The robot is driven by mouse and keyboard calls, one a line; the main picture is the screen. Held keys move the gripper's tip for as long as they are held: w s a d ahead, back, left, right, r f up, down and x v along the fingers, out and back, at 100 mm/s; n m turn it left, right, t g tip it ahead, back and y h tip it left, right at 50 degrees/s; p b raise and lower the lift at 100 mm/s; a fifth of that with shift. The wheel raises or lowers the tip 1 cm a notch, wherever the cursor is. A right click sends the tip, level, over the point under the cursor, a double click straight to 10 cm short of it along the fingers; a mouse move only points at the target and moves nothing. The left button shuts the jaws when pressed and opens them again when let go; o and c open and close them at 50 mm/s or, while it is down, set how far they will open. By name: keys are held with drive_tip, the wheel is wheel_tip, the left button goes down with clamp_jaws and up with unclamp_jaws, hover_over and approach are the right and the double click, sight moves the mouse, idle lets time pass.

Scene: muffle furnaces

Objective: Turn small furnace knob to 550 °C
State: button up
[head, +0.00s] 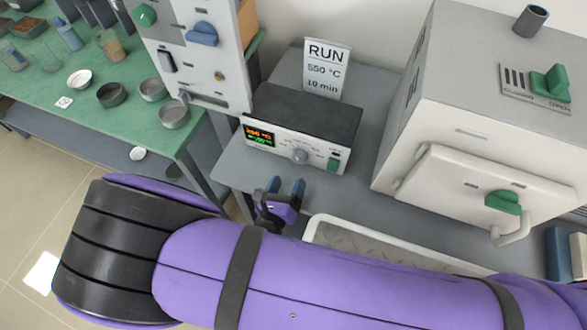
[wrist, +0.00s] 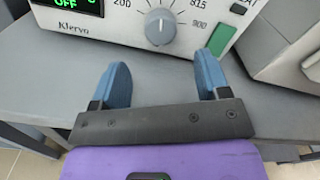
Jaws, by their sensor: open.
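The furnace controller (head: 300,130) is a dark-topped box with a pale front panel on the grey table. Its round grey knob (head: 300,156) sits mid-panel; in the wrist view the knob (wrist: 160,27) has a white pointer line near its top and a printed scale with 200, 815 and 900 around it. The display (head: 259,135) shows orange and green digits, too small to read surely. My gripper (head: 287,186) is open and empty, in front of and below the panel. In the wrist view its blue fingertips (wrist: 160,75) are apart, below the knob and not touching it.
A sign (head: 325,70) behind the controller reads RUN, 550 °C, 10 min. A green switch (wrist: 221,38) is right of the knob. A white furnace (head: 470,120) stands right, a tray (head: 312,232) in front. A green-topped table (head: 60,95) with bowls is at left.

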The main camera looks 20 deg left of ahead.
drive_tip(key=shift+s, duration=1.75)
